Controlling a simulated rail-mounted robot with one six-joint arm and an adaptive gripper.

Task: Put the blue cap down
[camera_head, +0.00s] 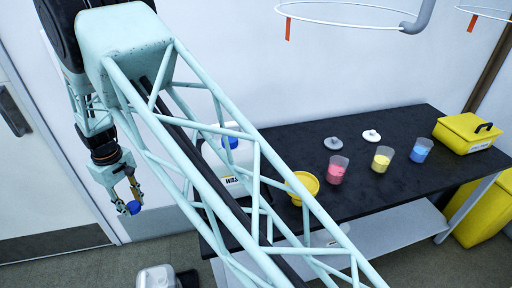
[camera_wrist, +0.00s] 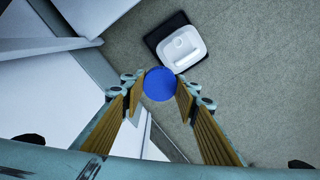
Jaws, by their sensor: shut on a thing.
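The blue cap (camera_wrist: 160,84) is a round blue disc held between the fingertips of my gripper (camera_wrist: 158,92) in the wrist view. In the head view the cap (camera_head: 133,208) shows at the lower end of my gripper (camera_head: 130,195), at the left of the picture. My gripper is shut on the cap and holds it in the air, to the left of the black-topped table (camera_head: 300,150) and apart from it. Beneath it in the wrist view is the floor.
Beakers with pink (camera_head: 337,169), yellow (camera_head: 381,159) and blue (camera_head: 420,150) contents stand on the table, with a yellow funnel (camera_head: 303,186), grey lid (camera_head: 333,143), white lid (camera_head: 371,135) and yellow case (camera_head: 467,133). A white-lidded bin (camera_wrist: 182,48) stands on the floor. My lattice arm hides part of the table.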

